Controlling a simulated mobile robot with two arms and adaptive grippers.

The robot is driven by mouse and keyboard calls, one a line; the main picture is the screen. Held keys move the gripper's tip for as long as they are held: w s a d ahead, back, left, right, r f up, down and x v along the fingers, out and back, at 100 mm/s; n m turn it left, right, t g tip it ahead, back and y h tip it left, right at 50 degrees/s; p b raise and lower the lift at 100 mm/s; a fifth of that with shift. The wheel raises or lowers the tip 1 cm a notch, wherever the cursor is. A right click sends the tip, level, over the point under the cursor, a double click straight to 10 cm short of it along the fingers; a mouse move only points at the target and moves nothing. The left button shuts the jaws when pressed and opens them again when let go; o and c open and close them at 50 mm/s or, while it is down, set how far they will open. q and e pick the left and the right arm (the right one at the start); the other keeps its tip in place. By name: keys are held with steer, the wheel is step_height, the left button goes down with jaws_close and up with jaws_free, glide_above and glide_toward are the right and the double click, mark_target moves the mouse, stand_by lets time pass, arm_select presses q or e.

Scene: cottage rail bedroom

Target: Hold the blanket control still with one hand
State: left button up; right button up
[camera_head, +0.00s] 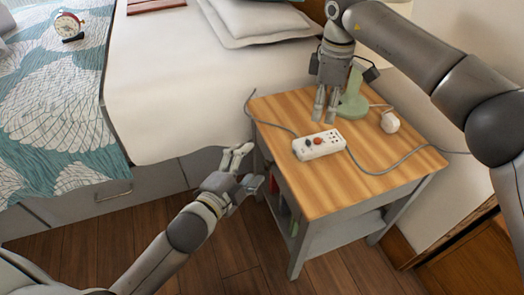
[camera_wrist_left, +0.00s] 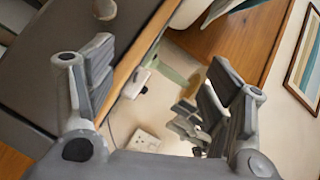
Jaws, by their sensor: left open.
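The blanket control (camera_head: 320,145) is a white box with an orange-red button and dark knobs. It lies on the wooden top of the bedside table (camera_head: 395,180), with a grey cord at each end. My left gripper (camera_head: 250,167) is open and empty, left of the table's edge and apart from the control. Its fingers (camera_wrist_left: 155,90) frame the left wrist view, where I cannot tell which pale object is the control. My right gripper (camera_head: 325,116) points down just behind the control, by the lamp. Its fingers look close together, and contact with the control is not clear.
A green lamp (camera_head: 353,106) and a small white object (camera_head: 390,122) stand behind the control. The bed (camera_head: 170,95) is at the left, with a clock (camera_head: 68,25) on its patterned cover. The table's front right is clear except for the cord.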

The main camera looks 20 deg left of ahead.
mark_target(306, 142)
arm_select(q)
steer(key=w+d+m+g+h, duration=0.1)
steer(key=w+d+m+h, duration=0.2)
steer(key=m, duration=0.7)
steer(key=w+d+r+m+g+h, duration=0.1)
steer(key=w+d+m+g+h, duration=0.1)
steer(key=m, duration=0.8)
steer(key=w+d+m+g+h, duration=0.2)
steer(key=w+d+m+h, duration=0.2)
steer(key=m, duration=0.6)
steer(key=shift+w+d+r+m+h, duration=0.1)
steer(key=shift+d+m+h, duration=0.05)
steer(key=shift+d+h, duration=0.4)
steer(key=shift+d+r+m+h, duration=0.1)
steer(key=shift+d+m+h, duration=0.05)
steer(key=shift+d+h, duration=0.35)
steer(key=c, duration=1.2)
arm_select(e)
jaws_close()
